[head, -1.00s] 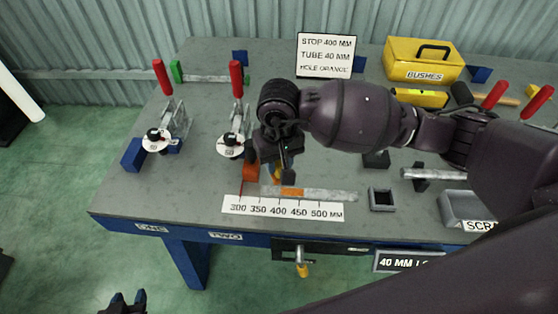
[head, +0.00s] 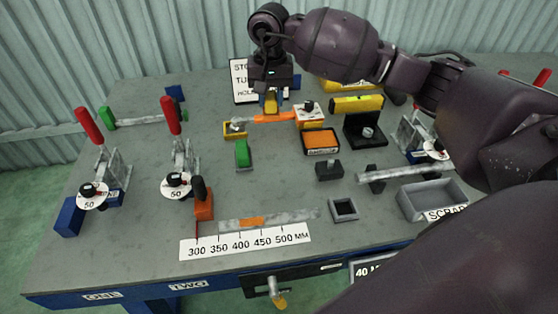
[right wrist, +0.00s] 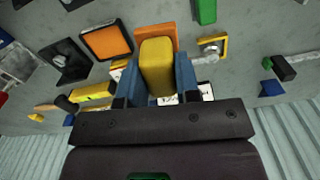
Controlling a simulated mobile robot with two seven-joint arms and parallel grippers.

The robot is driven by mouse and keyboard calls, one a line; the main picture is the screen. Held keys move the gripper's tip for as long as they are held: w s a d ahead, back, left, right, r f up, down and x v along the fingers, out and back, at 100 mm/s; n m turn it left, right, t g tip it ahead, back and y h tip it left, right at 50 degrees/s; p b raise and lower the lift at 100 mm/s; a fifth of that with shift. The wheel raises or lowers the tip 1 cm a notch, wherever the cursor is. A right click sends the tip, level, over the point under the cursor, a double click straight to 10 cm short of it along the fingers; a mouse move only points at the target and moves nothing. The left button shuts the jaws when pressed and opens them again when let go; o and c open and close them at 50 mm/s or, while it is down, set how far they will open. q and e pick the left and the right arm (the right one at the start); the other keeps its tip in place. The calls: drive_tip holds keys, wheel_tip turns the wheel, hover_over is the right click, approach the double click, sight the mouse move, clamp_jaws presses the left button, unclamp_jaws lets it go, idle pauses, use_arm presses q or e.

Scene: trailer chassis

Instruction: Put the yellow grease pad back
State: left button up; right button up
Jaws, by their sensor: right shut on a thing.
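The yellow grease pad (head: 271,101) is between the fingers of my right gripper (head: 270,92), over the back middle of the bench. In the right wrist view the pad (right wrist: 157,66) is a rounded yellow block between two blue fingers (right wrist: 158,80). An orange piece (head: 275,118) lies just below and behind the pad; in the right wrist view its orange edge (right wrist: 155,32) shows past the pad's end. I cannot tell whether the pad touches it. My left gripper is out of the head view.
A small yellow-framed square (head: 234,128), a green block (head: 243,154) and an orange pad in a black frame (head: 320,141) lie near the gripper. A sign (head: 240,82) stands behind it. Two red-handled clamps (head: 177,150) stand left. A ruler plate (head: 245,242) lies in front.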

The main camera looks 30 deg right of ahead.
drive_tip(key=d+f+m, duration=0.1)
drive_tip(key=f, duration=0.5)
drive_tip(key=d+f+m, duration=0.1)
drive_tip(key=f, duration=0.5)
drive_tip(key=d+f+m+b, duration=0.1)
drive_tip(key=f, duration=0.5)
drive_tip(key=shift+w, duration=0.2)
drive_tip(key=shift+f, duration=0.2)
drive_tip(key=o, duration=0.9)
drive_tip(key=shift+r, duration=0.1)
